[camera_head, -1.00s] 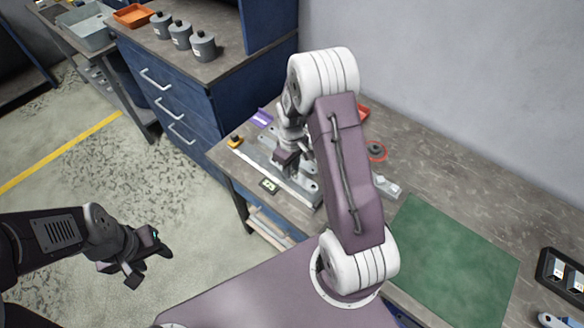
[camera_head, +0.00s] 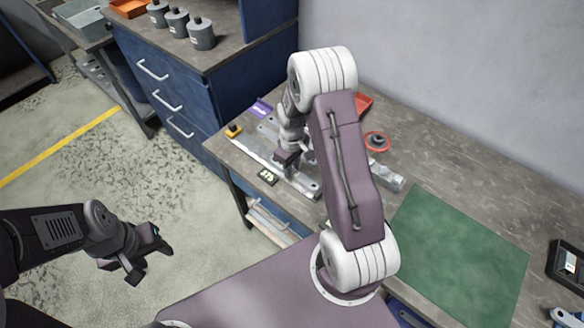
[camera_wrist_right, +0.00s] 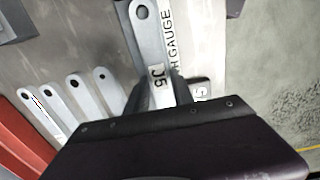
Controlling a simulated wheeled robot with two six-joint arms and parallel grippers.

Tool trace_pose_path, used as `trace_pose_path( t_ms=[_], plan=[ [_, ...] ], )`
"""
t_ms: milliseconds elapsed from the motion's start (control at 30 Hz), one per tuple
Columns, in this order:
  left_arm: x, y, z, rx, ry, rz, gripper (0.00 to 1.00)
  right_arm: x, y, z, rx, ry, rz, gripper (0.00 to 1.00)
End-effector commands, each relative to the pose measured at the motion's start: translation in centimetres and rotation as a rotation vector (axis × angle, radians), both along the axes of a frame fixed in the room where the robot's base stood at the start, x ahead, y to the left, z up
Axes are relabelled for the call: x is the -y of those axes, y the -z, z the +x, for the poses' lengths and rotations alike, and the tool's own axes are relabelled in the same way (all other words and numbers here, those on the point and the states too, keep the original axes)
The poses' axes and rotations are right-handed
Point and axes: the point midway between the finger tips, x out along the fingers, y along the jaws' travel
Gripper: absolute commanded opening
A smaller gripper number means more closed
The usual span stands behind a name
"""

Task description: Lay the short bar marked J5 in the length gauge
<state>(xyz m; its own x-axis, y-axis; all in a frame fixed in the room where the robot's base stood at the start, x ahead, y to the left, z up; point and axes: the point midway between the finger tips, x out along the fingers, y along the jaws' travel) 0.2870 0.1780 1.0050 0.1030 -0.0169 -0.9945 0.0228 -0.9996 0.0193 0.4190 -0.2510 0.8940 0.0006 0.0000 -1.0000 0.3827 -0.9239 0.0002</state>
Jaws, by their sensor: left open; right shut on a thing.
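The short bar marked J5 (camera_wrist_right: 150,40) is a flat grey metal bar with a round hole at its end. My right gripper (camera_wrist_right: 157,97) is shut on it. In the right wrist view the bar lies along the pale length gauge (camera_wrist_right: 190,40) and partly covers its lettering; I cannot tell whether they touch. In the head view the gauge (camera_head: 254,155) is a long light strip near the table's edge, with my right gripper (camera_head: 287,160) above it. The bar is hard to make out there. My left gripper (camera_head: 150,262) is open and empty over the floor.
Several other holed bars (camera_wrist_right: 82,97) lie beside the gauge. A green mat (camera_head: 460,255) lies clear at right.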

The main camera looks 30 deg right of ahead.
Motion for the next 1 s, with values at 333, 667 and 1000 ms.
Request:
trace_pose_path(
  t_ms=[333, 667, 1000],
  plan=[
    [0.0, 0.0, 0.0, 0.000, 0.000, 0.000, 0.48, 0.0, 0.0, 0.0, 0.000, 0.000, 0.000, 0.54],
    [0.0, 0.2, 0.0, 0.000, 0.000, 0.000, 0.48, 0.0, -2.8, 0.1, 0.006, 0.000, -0.001, 0.54],
    [0.0, 0.3, 0.0, 0.000, 0.000, 0.000, 0.48, 0.0, -8.8, 0.0, 0.002, 0.000, 0.000, 0.54]
  ],
)
